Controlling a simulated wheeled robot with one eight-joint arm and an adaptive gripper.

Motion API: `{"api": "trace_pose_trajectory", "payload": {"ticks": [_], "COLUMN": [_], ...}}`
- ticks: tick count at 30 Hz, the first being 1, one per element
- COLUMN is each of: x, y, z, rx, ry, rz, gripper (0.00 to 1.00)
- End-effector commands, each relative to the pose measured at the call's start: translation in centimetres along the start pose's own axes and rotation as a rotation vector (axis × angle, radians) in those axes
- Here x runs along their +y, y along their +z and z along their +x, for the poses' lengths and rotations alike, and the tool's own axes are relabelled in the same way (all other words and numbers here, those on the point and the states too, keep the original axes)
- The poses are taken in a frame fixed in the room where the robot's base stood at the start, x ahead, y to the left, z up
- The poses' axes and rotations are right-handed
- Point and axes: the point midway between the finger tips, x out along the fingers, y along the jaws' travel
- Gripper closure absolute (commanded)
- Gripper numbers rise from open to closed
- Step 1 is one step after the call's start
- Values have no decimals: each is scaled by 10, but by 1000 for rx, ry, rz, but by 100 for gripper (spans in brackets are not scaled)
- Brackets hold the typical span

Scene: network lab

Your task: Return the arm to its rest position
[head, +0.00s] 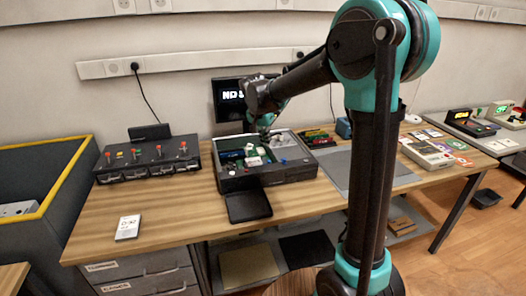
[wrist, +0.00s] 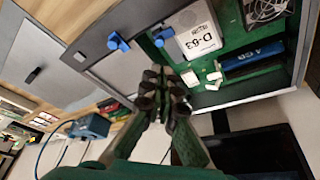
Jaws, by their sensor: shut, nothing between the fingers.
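My gripper (head: 264,132) is above the open grey device case (head: 285,172) on the wooden bench, at the end of my teal and black arm. In the wrist view the fingers of my gripper (wrist: 164,82) are together with nothing between them. In the head view my arm partly hides the screen behind the case, and whether the fingertips touch anything is unclear.
A box with red-topped levers (head: 148,160) stands left of the case. A black panel (head: 248,205) lies in front and a white labelled card (head: 128,227) at the front left. A grey mat (head: 338,170) and small parts lie to the right. A yellow-rimmed bin (head: 45,215) stands far left.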

Motion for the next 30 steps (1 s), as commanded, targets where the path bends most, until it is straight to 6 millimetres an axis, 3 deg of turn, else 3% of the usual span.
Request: {"api": "trace_pose_trajectory", "payload": {"ticks": [6,17,20,23,30], "x": [2,9,35,79,193], "y": [-7,-6,1,17,85], "z": [-9,-8,-4,4,30], "rx": [0,-2,-10,-21,-28], "ry": [0,-3,-13,-32,-101], "rz": [1,-8,-36,-92,-261], "gripper": [100,100,100,100,100]}}
